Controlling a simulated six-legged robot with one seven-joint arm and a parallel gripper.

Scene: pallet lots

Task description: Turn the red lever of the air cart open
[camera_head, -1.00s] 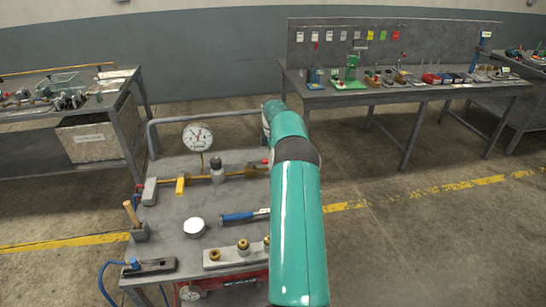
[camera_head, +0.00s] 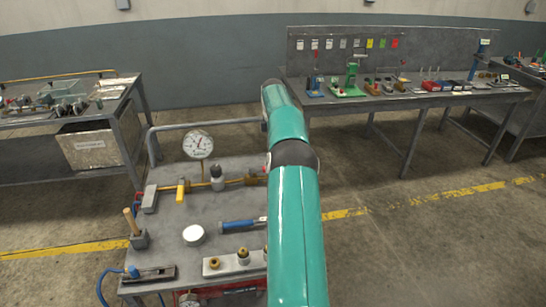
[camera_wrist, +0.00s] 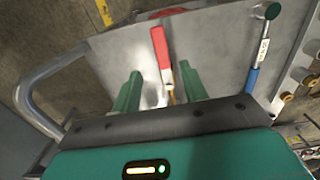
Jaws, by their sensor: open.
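The air cart (camera_head: 165,218) stands in front of me, with a round pressure gauge (camera_head: 198,144) and a brass pipe line (camera_head: 205,185) along its top. The red lever (camera_wrist: 160,46) shows in the wrist view with a pale metal lower end. In the head view my arm hides it. My gripper (camera_wrist: 160,70) is open, its two green fingers on either side of the lever's lower part in the picture. I cannot tell whether they touch it or how far above it they are. In the head view my gripper is hidden behind my arm.
Workbenches stand back left and right; floor on the right is clear.

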